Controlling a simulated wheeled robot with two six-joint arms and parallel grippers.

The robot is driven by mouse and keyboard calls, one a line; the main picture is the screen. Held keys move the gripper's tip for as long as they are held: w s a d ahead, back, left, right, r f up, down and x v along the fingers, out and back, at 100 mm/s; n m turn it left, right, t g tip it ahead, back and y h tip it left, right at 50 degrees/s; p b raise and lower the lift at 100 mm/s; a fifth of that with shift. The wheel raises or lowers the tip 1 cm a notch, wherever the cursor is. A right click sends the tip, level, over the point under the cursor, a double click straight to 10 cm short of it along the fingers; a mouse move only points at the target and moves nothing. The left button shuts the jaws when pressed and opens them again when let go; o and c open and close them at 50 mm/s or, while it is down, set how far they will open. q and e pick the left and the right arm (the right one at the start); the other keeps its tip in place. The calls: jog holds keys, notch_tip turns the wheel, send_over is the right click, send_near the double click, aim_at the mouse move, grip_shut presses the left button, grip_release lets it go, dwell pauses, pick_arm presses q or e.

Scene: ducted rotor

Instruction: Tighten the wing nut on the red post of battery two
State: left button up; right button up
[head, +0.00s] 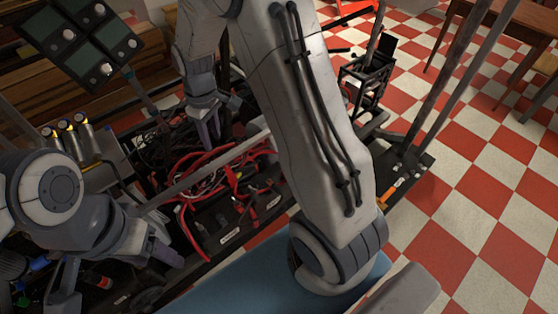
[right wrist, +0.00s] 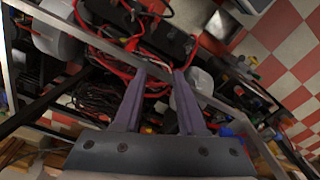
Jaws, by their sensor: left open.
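Black boxes that look like batteries, one with a white label (head: 229,236), sit in the cart frame under red cables (head: 190,170). I cannot tell which is battery two, and no red post or wing nut can be made out. My right gripper (head: 208,133) points down over the dark cables at the rear of the tangle. In the right wrist view its two purple fingers (right wrist: 164,73) are apart with nothing between them; red cables and a black box (right wrist: 150,28) lie beyond the tips. My left gripper (head: 165,254) is open at the lower left, apart from the labelled box.
A metal rail (head: 205,172) crosses the cart above the cables. A panel with several dials (head: 85,38) stands at the upper left, above several yellow-topped cylinders (head: 70,132). The checkered floor (head: 480,190) at right is mostly clear.

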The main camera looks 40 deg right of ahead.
jog(key=w+d+f+m+b, duration=0.1)
jog(key=w+d+f+b, duration=0.1)
jog(key=d+f, duration=1.05)
jog(key=w+d+f+b, duration=0.1)
jog(key=d+f+b, duration=0.1)
jog(key=d+f, duration=1.05)
jog(key=f, duration=0.6)
jog(key=d+f+b, duration=0.1)
jog(key=f, duration=0.2)
jog(key=shift+s+f, duration=0.1)
jog(key=shift+f, duration=0.25)
pick_arm(q)
notch_tip(320, 180, down, 6)
jog(key=shift+f, duration=0.25)
pick_arm(e)
jog(key=shift+f, duration=0.45)
grip_shut()
